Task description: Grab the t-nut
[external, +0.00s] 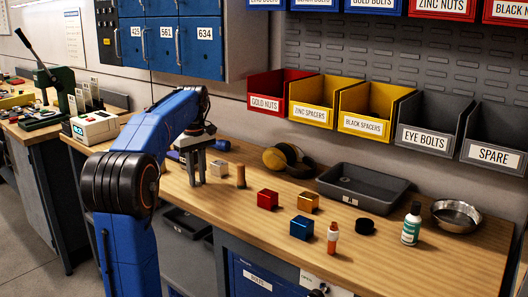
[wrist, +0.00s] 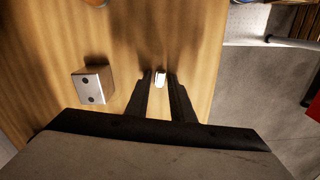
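A small, pale, shiny piece, which looks like the t-nut (wrist: 160,78), lies in the wrist view between the tips of my gripper (wrist: 161,76). The two dark fingers stand apart on either side of it, with what looks like a narrow gap at each side. Whether it touches the bench or how far below the tips it lies is hard to tell. In the external view my gripper (external: 195,180) points down over the left part of the wooden bench, and the t-nut cannot be made out there.
A silver block with two dark holes (wrist: 93,87) stands left of the fingers in the wrist view; the bench edge is to the right. On the bench (external: 385,262) are a red block (external: 267,199), a blue block (external: 302,228) and a black tray (external: 345,196).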

